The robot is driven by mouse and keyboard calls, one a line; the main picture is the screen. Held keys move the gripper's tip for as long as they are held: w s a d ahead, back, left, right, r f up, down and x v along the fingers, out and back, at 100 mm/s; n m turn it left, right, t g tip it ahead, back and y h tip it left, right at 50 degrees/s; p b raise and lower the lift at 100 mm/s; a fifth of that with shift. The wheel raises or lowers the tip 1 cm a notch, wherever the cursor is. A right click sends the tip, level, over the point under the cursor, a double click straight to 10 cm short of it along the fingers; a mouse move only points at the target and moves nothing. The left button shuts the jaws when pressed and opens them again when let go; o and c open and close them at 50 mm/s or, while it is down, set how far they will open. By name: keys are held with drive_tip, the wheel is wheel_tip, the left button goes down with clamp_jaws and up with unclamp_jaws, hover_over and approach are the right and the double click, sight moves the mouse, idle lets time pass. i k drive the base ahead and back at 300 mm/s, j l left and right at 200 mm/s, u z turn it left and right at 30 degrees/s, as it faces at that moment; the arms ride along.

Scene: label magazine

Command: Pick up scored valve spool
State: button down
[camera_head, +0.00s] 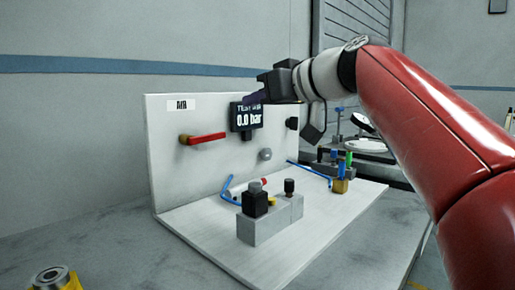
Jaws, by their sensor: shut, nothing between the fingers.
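I cannot pick out the scored valve spool for certain. A grey valve block (270,222) stands on the white panel's base, with a black square part (255,202) and a black knob (289,187) on top. A small red-ended part (263,182) lies or sits behind the block; its shape is too small to tell. My gripper (252,98) is raised high above the base, in front of the gauge display, apart from the block.
The upright white panel (165,130) carries a red lever (207,138) and a display (240,120) reading 0.0 bar. Blue tubes (228,187) run near the block. A holder with coloured-handled tools (341,185) stands at right. A yellow part with a metal ring (52,277) is at lower left.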

sight(289, 182)
drive_tip(key=k+l, duration=0.2)
drive_tip(key=l, duration=0.15)
drive_tip(key=k+l, duration=0.2)
drive_tip(key=l, duration=0.2)
drive_tip(key=k+l, duration=0.2)
drive_tip(key=l, duration=0.15)
